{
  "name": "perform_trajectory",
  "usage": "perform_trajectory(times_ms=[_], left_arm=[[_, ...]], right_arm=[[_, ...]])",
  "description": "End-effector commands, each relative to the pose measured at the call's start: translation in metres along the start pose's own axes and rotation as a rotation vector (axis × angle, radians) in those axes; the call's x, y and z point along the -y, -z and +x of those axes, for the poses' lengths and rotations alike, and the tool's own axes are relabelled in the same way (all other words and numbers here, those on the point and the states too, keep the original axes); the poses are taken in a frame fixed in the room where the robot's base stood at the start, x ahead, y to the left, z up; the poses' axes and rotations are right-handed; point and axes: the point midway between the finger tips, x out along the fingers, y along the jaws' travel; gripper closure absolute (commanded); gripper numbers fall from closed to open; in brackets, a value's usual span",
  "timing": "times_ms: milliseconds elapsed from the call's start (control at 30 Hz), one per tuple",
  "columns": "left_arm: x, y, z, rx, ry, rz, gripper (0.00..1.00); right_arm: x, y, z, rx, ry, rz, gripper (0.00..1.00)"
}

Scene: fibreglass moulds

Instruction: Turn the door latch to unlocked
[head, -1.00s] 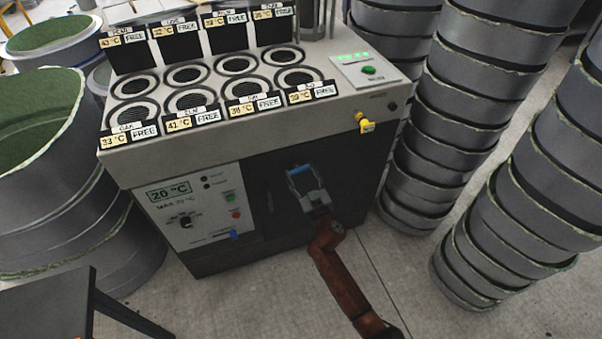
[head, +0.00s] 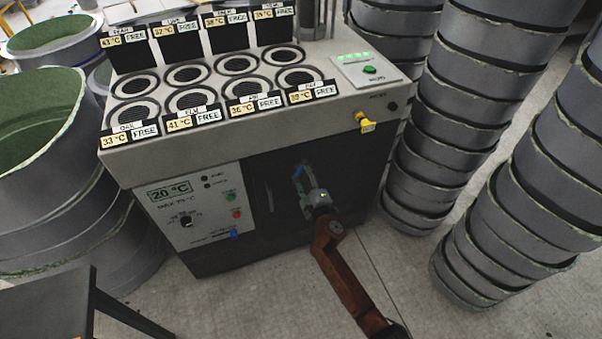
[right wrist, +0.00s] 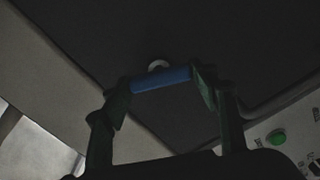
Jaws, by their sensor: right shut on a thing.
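The door latch (head: 298,174) is a small blue bar on the dark front door (head: 265,165) of the grey cabinet. In the head view it stands steeply, partly hidden by my gripper. My right gripper (head: 305,184) is at the door, shut on the latch. In the right wrist view the blue latch (right wrist: 161,79) spans between the two fingertips of my right gripper (right wrist: 160,84), with a pale round mount behind it. My left gripper is not in view.
A control panel (head: 196,208) with a 20 °C display, buttons and a knob is left of the door. Stacked grey moulds (head: 455,110) stand close on the right, and grey tubs (head: 45,170) on the left.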

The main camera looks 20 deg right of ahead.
Motion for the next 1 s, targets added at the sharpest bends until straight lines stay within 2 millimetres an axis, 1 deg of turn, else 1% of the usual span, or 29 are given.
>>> perform_trajectory(times_ms=[200, 500, 700, 1000], left_arm=[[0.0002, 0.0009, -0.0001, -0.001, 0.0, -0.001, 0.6], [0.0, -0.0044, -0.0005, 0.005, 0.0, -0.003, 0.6], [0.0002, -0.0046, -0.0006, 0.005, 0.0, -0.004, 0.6], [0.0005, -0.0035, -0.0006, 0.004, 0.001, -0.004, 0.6]], right_arm=[[0.0013, -0.0005, -0.0001, 0.0, 0.001, -0.184, 0.69], [0.0018, 0.0, -0.0001, -0.001, 0.002, -0.361, 0.69], [0.0017, -0.0005, -0.0001, 0.0, 0.002, -0.418, 0.69], [0.0017, -0.0006, -0.0001, 0.0, 0.001, -0.441, 0.69]])
